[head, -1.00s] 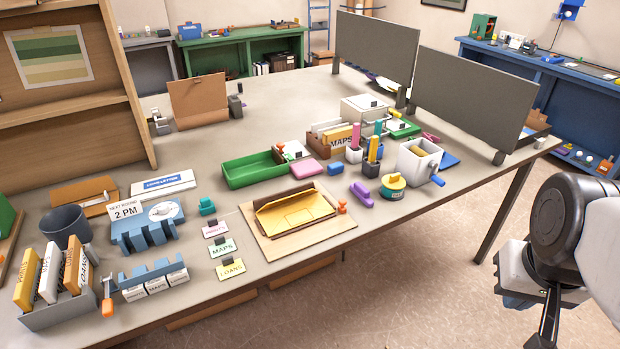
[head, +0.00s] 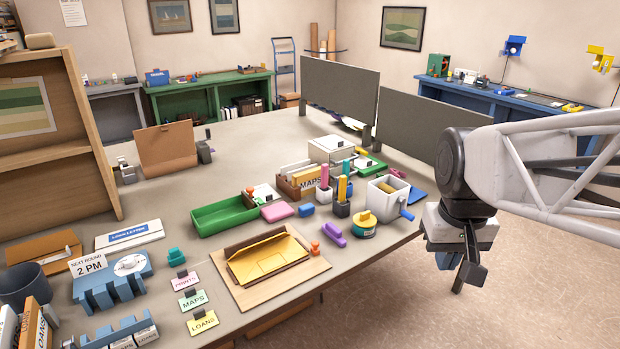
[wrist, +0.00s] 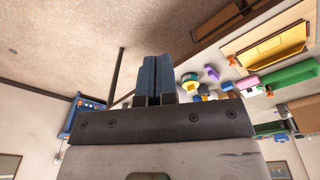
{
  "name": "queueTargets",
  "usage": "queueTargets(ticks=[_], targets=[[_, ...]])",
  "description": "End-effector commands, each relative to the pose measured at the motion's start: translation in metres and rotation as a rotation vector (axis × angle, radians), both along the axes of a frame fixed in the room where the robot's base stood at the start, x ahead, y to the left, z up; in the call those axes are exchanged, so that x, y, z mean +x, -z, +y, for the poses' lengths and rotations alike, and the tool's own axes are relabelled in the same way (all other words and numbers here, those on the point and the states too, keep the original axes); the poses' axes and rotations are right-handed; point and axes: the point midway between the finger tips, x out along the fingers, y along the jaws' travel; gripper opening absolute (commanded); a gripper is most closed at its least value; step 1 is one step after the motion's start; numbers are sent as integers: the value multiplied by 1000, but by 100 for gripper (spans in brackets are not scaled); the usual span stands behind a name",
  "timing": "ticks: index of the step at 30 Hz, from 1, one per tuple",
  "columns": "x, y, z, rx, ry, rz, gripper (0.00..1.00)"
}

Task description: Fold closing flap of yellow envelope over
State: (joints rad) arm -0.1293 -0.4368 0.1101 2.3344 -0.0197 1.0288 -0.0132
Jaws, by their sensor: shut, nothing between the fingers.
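The yellow envelope (head: 261,263) lies on a light wooden board (head: 304,275) near the table's front edge. It sits inside a brown frame or holder, and a yellow panel of it stands up at a slant along the back side. In the wrist view the envelope (wrist: 277,45) shows at the upper right. My gripper (head: 466,280) hangs off the table's front right side, well to the right of the envelope and apart from it. Its two dark fingers are together and empty, as the wrist view (wrist: 153,62) also shows.
An orange peg (head: 315,248) stands at the board's right corner. A purple object (head: 334,235), a yellow-and-green tin (head: 364,223) and a white box with a blue handle (head: 388,197) stand to the right. A green tray (head: 225,215) lies behind. Label cards (head: 194,301) lie left of the board.

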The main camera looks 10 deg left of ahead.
Motion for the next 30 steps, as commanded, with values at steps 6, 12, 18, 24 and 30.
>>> queueTargets(ticks=[6,12,18,24,30], targets=[[45,-4,33,-14,-75,55,0],[83,-3,67,-29,-142,104,0],[118,1,105,-45,-209,151,0],[151,11,147,-65,-274,199,0],[181,24,193,-85,-340,246,0]])
